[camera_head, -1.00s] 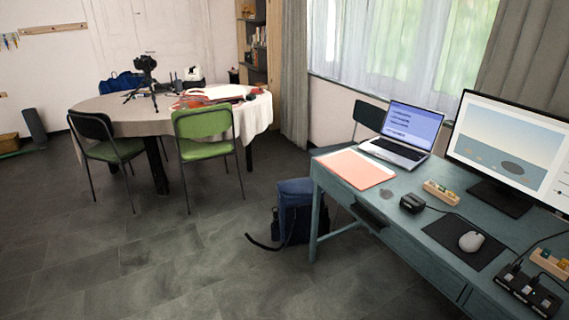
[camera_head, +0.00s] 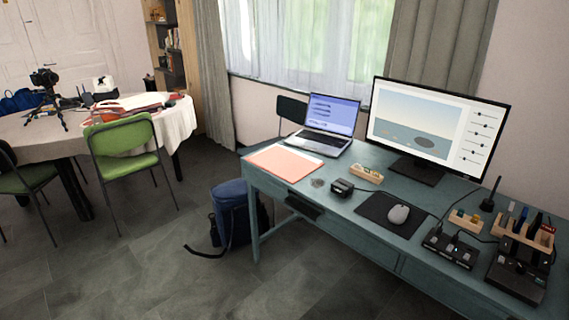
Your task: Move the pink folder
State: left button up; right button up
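The pink folder (camera_head: 284,162) lies flat on the left end of the teal desk (camera_head: 345,205), close to its left and front edges. An open laptop (camera_head: 326,128) stands just behind and to the right of it. Nothing lies on top of the folder. Neither of my grippers shows in the head view.
A blue backpack (camera_head: 231,212) stands on the floor by the desk's left leg. A monitor (camera_head: 436,118), a mouse (camera_head: 399,214) on a dark mat and a black box (camera_head: 342,187) are on the desk. A green chair (camera_head: 124,150) stands left by the round table (camera_head: 30,137). Floor in front is clear.

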aim_at(292, 166)
jog(key=i+j+z, duration=0.1)
jog(key=i+z, duration=0.15)
jog(key=z, duration=0.25)
jog(key=i+j+z, duration=0.15)
jog(key=z, duration=0.35)
jog(key=i+j, duration=0.05)
jog(key=i, duration=0.05)
